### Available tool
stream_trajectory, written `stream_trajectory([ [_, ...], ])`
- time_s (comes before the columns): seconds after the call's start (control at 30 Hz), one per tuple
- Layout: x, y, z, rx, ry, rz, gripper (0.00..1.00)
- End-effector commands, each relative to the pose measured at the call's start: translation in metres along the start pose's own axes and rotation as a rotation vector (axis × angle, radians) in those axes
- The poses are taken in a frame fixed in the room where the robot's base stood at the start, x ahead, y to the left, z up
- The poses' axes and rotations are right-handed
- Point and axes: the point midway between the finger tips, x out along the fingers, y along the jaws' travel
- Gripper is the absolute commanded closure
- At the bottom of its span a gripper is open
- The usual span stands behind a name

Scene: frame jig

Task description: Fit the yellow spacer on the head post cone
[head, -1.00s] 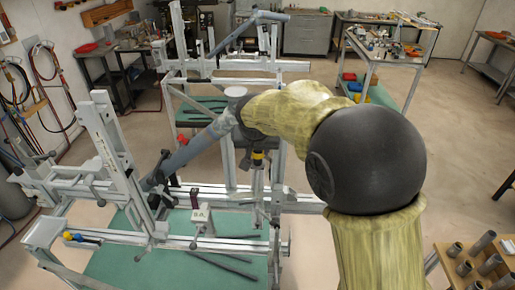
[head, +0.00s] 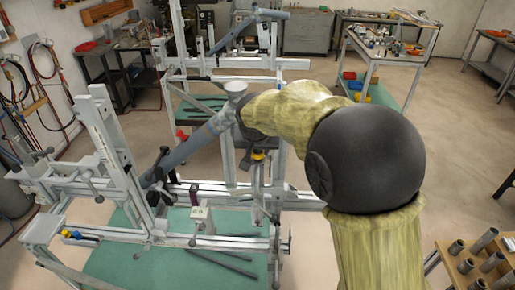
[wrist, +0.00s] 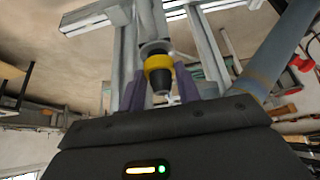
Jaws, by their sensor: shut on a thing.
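In the wrist view the yellow spacer (wrist: 158,65) is a ring between the two purple fingers of my gripper (wrist: 160,90), which is shut on it. A dark tapered cone (wrist: 161,82) lines up with the ring, with a grey post (wrist: 155,47) on the ring's other side. I cannot tell whether the spacer is seated on the cone or just in line with it. In the head view the spacer (head: 258,155) is a small yellow band beside the upright jig post; my arm hides most of the gripper.
A lower rail (head: 235,243) crosses in front. A wooden rack of grey tubes (head: 470,262) stands at the lower right. The floor between rack and back benches is clear.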

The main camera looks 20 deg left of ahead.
Motion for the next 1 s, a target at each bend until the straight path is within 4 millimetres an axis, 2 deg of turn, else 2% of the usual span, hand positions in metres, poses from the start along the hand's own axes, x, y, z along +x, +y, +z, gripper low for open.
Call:
stream_trajectory([
  [0.9, 0.014, 0.000, 0.008, 0.000, 0.000, 0.000, 0.89],
  [0.93, 0.013, 0.000, 0.008, 0.000, 0.000, 0.000, 0.65],
  [1.0, 0.013, 0.000, 0.007, 0.000, 0.000, 0.000, 0.52],
])
